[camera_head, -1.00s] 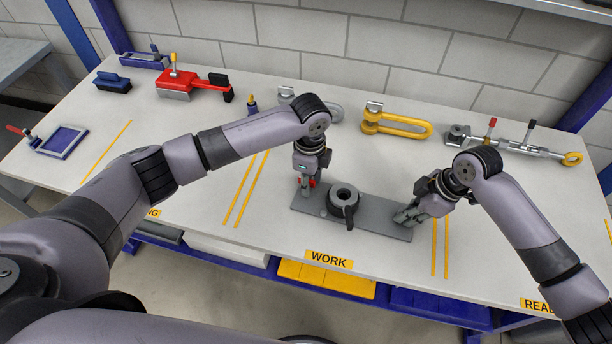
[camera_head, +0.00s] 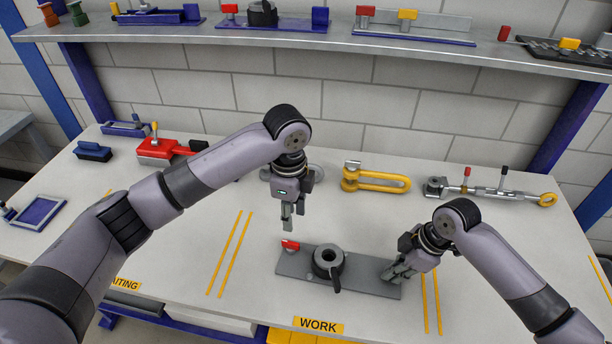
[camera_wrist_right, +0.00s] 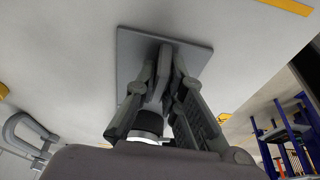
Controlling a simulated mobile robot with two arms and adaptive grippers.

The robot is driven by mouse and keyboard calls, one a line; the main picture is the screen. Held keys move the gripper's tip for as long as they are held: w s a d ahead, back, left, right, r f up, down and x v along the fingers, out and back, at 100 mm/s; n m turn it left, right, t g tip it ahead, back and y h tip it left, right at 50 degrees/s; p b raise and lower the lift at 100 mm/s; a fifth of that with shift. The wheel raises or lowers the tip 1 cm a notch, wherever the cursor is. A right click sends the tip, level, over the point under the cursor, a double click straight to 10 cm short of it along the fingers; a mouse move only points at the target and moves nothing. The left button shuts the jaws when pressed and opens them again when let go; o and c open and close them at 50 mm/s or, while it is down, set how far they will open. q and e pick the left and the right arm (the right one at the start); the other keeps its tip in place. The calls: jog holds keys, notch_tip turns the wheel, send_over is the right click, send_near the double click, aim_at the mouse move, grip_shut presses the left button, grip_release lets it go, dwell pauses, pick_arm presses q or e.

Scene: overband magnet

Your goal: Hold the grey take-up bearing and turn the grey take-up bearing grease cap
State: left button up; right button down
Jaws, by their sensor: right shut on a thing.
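The grey take-up bearing (camera_head: 372,279) lies flat in the WORK area, a grey plate with a dark round housing (camera_head: 328,262) and a short dark lever. A small red part (camera_head: 290,245), apparently its grease cap, sits at the plate's left end. My left gripper (camera_head: 293,223) hangs above the red part, fingers down, apart from it, open and empty. My right gripper (camera_head: 391,275) is shut on the bearing's right end. The right wrist view shows its fingers (camera_wrist_right: 165,85) around a grey upright piece at the plate (camera_wrist_right: 190,55); the housing is hidden there.
Behind lie a yellow shackle (camera_head: 378,182), a turnbuckle-like rod (camera_head: 490,191) and a red-grey tool (camera_head: 160,150). A shelf (camera_head: 300,40) with several fixtures runs above the back. The table is clear left of the bearing and in front of the shackle.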

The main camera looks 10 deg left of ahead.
pick_arm(q)
notch_tip(320, 180, up, 8)
dwell(0.9)
pick_arm(e)
jog(key=c, duration=1.6)
grip_release()
